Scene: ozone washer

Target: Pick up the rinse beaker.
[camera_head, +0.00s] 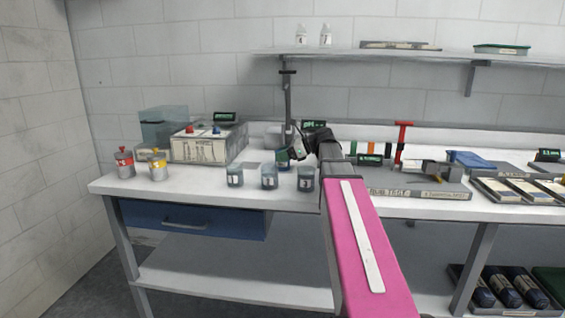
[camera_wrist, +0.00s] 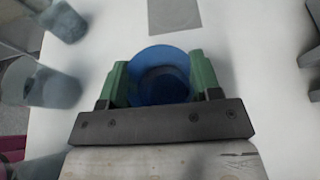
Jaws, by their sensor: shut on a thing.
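The blue, round-mouthed rinse beaker (camera_wrist: 163,62) sits between the two green fingers of my gripper (camera_wrist: 160,82) in the wrist view, with a finger against each side. My gripper is shut on it. In the head view the held beaker (camera_head: 283,161) is small and dark, behind the row of numbered beakers and partly covered by my gripper. I cannot tell whether its base touches the bench.
Numbered beakers stand in front: beaker 1 (camera_head: 235,176), a middle one (camera_head: 269,177) and beaker 3 (camera_head: 306,179). Red (camera_head: 124,163) and yellow (camera_head: 158,166) containers stand left. A control box (camera_head: 203,149) is behind. Trays (camera_head: 512,190) lie right.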

